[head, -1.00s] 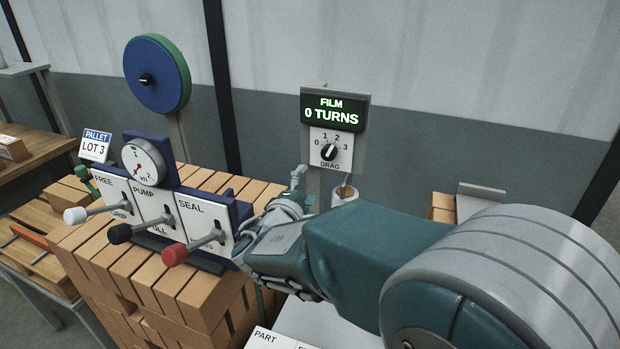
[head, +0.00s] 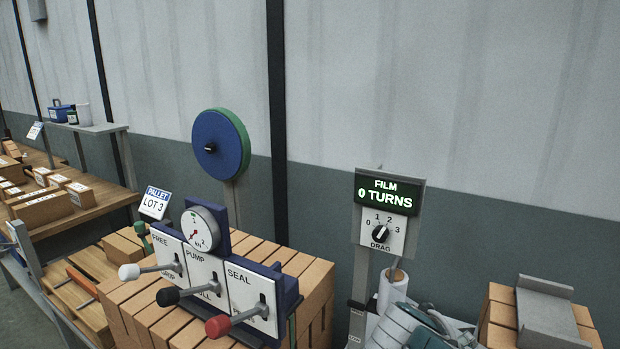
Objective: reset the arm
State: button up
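A small teal and grey part of my arm shows at the bottom edge of the head view, right of centre, and seems to include the top of my gripper (head: 418,328). It is low, in front of the film roll (head: 392,290) and below the drag dial panel (head: 382,235). Its fingertips are not visible, so I cannot tell whether it is open or shut, or whether it holds anything. The rest of the arm is out of frame.
A lever box (head: 205,278) with white, black and red handles and a gauge (head: 201,229) stands on stacked bricks (head: 305,275) at left. The film display (head: 384,194) reads 0 TURNS. Bricks with a grey bracket (head: 545,312) stand at right. A bench (head: 95,205) is far left.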

jog(key=s+a+m+y, duration=0.4)
jog(key=s+a+y, duration=0.2)
jog(key=s, duration=0.3)
jog(key=shift+a+f+m+y, duration=0.3)
jog(key=shift+f+y, duration=0.15)
jog(key=shift+y, duration=0.35)
